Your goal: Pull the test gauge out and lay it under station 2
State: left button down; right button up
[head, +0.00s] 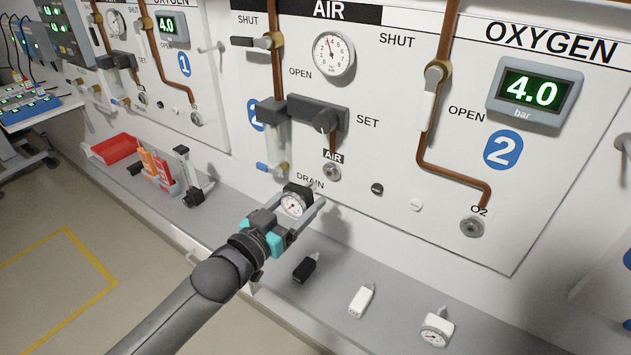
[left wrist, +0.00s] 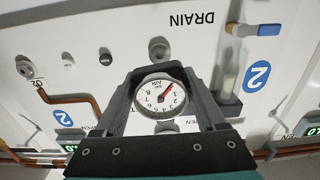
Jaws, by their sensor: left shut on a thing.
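The gauge is in front of the station 2 panel, above the grey ledge (head: 235,232). The station 2 AIR outlet (head: 332,171) shows bare, apart from the gauge; it also shows in the left wrist view (left wrist: 158,48). The blue station 2 mark (head: 503,150) is on the panel. My right gripper is not in view.
On the ledge lie a black plug (head: 305,269), a white plug (head: 361,300) and a white gauge (head: 436,328). The ledge between flowmeter and arm looks clear.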

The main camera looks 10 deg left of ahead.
aim_at(292, 209)
pick_arm(q)
jog(key=shift+p+v, duration=0.95)
jog(key=shift+v, duration=0.9)
